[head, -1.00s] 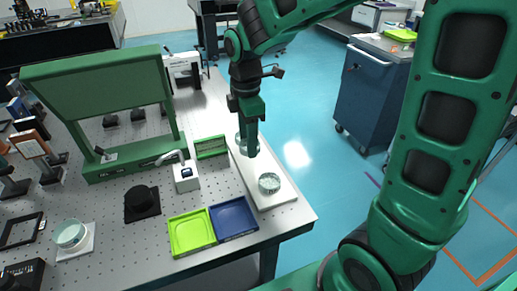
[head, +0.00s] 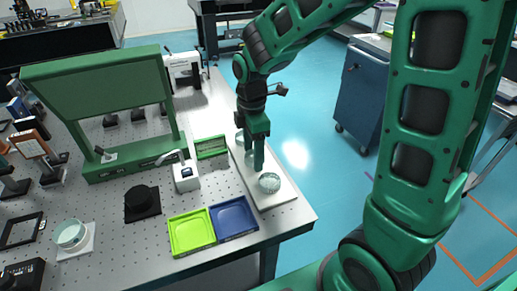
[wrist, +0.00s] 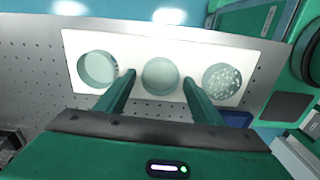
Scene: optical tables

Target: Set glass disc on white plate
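A long white board (head: 284,197) lies along the right edge of the table and carries three round glass pieces. In the wrist view these are a clear left one (wrist: 98,70), a plain pale middle disc (wrist: 160,75) and a speckled right one (wrist: 222,80). The speckled one also shows in the head view (head: 269,183). My gripper (wrist: 159,78) is open and empty above the board, its fingers to either side of the middle disc in the wrist view. My gripper (head: 259,168) partly hides that disc in the head view. A small white square plate (head: 88,246) at the front left bears a pale glass dish (head: 70,234).
Green (head: 190,232) and blue (head: 233,217) trays sit left of the board. A black round piece (head: 139,199), a small white device (head: 186,176) and a large green frame (head: 100,95) stand farther left. A blue cabinet (head: 368,95) stands beyond the table.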

